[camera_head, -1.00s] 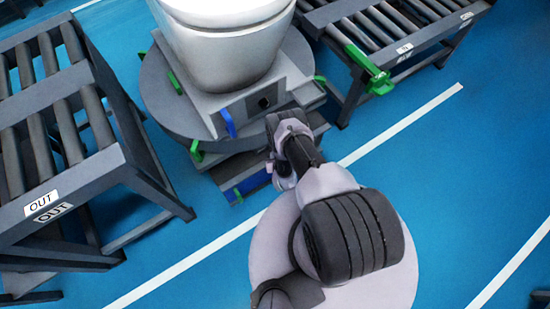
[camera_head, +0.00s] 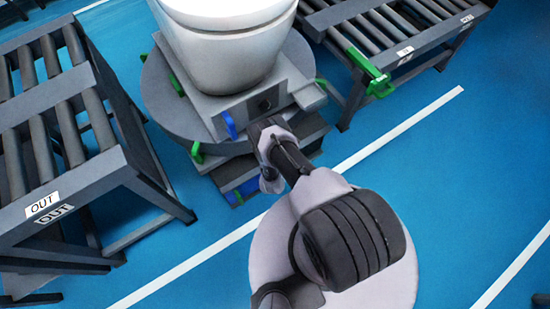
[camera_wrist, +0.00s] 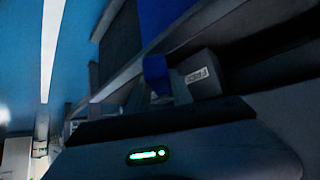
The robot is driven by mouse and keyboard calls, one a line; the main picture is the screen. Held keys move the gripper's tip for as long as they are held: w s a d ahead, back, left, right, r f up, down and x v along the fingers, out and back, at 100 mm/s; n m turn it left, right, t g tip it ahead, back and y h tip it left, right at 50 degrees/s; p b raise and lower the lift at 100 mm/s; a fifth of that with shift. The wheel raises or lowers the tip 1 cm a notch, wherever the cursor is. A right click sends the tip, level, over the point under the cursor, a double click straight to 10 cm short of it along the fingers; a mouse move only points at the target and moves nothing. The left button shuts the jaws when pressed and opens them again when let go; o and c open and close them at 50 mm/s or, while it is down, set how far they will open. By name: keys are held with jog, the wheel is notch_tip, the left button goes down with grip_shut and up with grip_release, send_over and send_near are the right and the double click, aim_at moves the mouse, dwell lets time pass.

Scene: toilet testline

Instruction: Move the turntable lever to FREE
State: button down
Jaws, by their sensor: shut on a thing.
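The turntable (camera_head: 165,105) is a grey round platform on a base, with a white toilet (camera_head: 225,50) on a grey block above it. In the wrist view a blue lever (camera_wrist: 156,68) stands just beyond my gripper (camera_wrist: 160,94), beside a grey block with a white label (camera_wrist: 197,76) that appears to read FREE. My gripper is shut on the blue lever, though its fingertips are dark and hard to make out. In the head view my arm hides the jaws, low at the front of the turntable base. A blue tab (camera_head: 230,125) shows on the block above.
A roller conveyor marked OUT (camera_head: 50,204) stands at the left. Another roller conveyor (camera_head: 400,40) with a green stop (camera_head: 372,76) stands at the upper right. Blue floor (camera_head: 440,160) with white lines is clear to the right.

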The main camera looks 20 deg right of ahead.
jog(key=c, duration=1.1)
grip_release()
jog(key=p+v, duration=1)
jog(key=v, duration=0.7)
jog(key=shift+a+r, duration=0.15)
